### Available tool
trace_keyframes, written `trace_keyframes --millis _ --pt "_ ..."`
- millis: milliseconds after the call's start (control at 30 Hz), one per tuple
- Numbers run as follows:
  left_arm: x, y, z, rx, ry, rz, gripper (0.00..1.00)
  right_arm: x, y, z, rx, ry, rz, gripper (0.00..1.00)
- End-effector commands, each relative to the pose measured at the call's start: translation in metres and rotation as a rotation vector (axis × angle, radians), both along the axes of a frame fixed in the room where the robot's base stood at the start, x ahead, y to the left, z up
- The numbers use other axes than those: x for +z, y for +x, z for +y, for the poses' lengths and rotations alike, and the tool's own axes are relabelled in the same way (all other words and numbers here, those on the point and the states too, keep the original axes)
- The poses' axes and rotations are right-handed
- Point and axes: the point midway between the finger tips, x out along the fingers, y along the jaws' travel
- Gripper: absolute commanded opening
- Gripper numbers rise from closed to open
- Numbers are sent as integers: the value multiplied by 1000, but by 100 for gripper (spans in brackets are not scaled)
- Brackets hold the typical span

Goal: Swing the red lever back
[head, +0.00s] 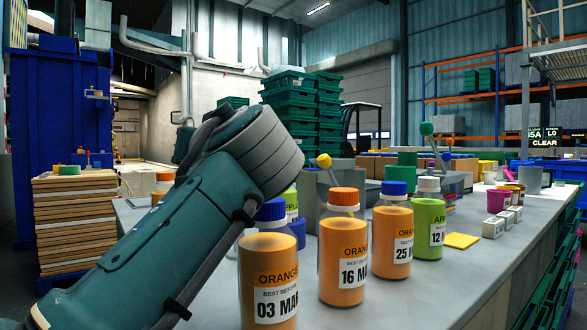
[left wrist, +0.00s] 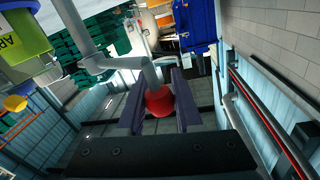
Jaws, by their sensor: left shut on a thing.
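The red lever shows in the left wrist view as a round red knob (left wrist: 160,102) on a bent grey rod (left wrist: 103,63). My left gripper (left wrist: 161,88) has its two dark fingers on either side of this knob and is shut on it. In the head view my left arm reaches in from the lower left and hides the red lever and the gripper's fingers. My right gripper is in neither view.
Orange bottles (head: 343,258) and a green bottle (head: 428,222) stand upright on the grey table (head: 415,290), close right of my left arm. A yellow-knobbed lever (head: 325,161) and a green-knobbed lever (head: 427,129) rise behind them. The table's right front is clear.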

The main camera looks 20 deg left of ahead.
Motion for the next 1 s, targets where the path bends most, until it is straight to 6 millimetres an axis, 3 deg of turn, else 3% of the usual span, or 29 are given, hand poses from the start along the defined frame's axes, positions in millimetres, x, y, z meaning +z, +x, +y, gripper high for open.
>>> trace_keyframes --millis 567,600,833,1000 --pt "-1 -1 -1 35 -3 2 0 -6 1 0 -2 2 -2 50" --pt "-1 -1 -1 34 -3 2 39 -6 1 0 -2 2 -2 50" --pt "-1 -1 -1 33 -1 1 64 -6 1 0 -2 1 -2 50" --pt "0 -1 -1 33 -2 0 64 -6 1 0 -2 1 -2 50"
